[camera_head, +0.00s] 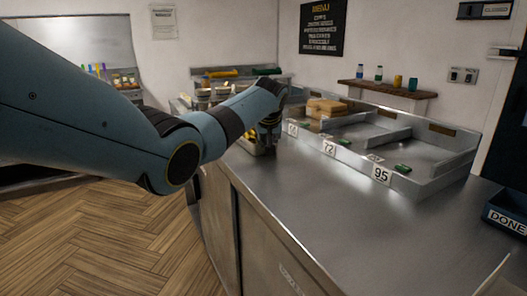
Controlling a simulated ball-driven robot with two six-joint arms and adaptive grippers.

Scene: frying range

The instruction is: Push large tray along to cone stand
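A long steel unit with raised walls (430,187) stands along the back of the steel counter. Its front carries number cards, among them 72 and 95, with small green pieces on its front edge. A yellow-brown block (326,107) sits in its far left bay; I cannot tell whether a large tray is among these parts. My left gripper (268,142) points down at the counter's far left end, beside a yellowish item (250,146) that it partly hides. Whether its fingers are open or shut is unclear. My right gripper is out of view. I cannot make out a cone stand.
The front of the counter (330,210) is bare. A dark blue bin marked DONE (507,211) is at the right. A wall shelf (388,90) holds several small bottles. Wooden floor (90,240) lies open at the left.

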